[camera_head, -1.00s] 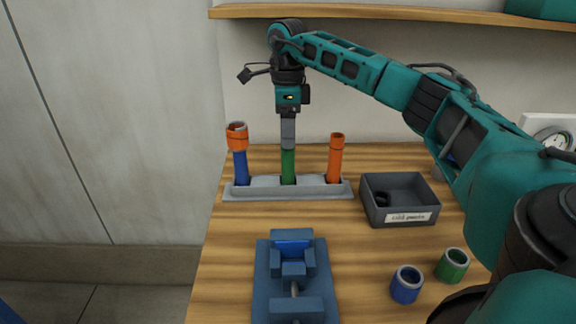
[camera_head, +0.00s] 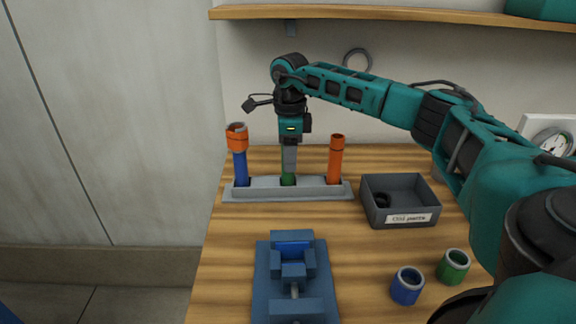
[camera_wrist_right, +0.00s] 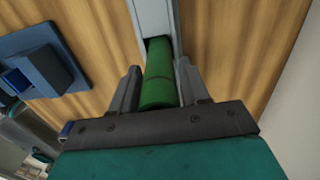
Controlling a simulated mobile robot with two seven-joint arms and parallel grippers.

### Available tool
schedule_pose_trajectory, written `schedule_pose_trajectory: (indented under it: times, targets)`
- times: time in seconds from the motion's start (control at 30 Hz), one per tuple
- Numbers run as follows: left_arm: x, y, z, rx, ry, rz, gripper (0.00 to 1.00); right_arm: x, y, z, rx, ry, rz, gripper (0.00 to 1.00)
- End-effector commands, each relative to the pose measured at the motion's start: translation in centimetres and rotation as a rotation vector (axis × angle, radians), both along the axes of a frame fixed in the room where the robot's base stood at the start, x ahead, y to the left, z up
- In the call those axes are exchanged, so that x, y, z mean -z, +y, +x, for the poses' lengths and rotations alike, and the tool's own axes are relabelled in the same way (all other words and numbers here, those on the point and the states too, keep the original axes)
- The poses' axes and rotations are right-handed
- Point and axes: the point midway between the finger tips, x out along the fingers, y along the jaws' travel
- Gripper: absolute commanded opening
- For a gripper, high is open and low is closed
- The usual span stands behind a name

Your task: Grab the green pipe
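The green pipe (camera_head: 288,180) stands upright in the middle slot of the grey rack (camera_head: 325,191), between the blue pipe and the orange-red pipe. My right gripper (camera_head: 289,170) points straight down over it, hiding its upper part. In the right wrist view the green pipe (camera_wrist_right: 159,75) runs between the two fingers of my right gripper (camera_wrist_right: 157,83). The fingers are apart, with a visible gap between pipe and finger, clearest on the left side. My left gripper is not in view.
The blue pipe (camera_head: 240,168) with an orange collar and the orange-red pipe (camera_head: 335,162) stand close on either side. A grey labelled bin (camera_head: 374,207) is right of the rack.

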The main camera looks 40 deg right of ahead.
Motion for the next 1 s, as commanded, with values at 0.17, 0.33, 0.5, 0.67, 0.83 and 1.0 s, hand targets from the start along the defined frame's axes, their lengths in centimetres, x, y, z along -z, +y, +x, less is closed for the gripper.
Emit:
schedule_pose_trajectory:
  times: [0.17, 0.33, 0.5, 0.67, 0.83, 1.0]
  targets:
    - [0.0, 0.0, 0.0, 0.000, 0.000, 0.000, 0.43, 0.0, 0.0, 0.0, 0.000, 0.000, 0.000, 0.28]
    - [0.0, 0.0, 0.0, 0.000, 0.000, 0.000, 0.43, 0.0, 0.0, 0.0, 0.000, 0.000, 0.000, 0.11]
    - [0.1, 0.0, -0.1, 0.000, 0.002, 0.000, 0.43, 0.0, 0.0, 0.0, 0.000, -0.001, 0.001, 0.04]
    - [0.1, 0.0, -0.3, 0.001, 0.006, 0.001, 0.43, -0.1, 0.0, 0.0, 0.000, -0.001, 0.000, 0.04]
    - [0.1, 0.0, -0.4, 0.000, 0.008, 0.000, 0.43, -1.1, 0.0, 0.1, 0.000, -0.003, 0.000, 0.04]
    - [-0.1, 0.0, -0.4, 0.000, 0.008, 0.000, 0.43, -3.6, 0.0, 0.1, -0.001, -0.005, 0.001, 0.04]
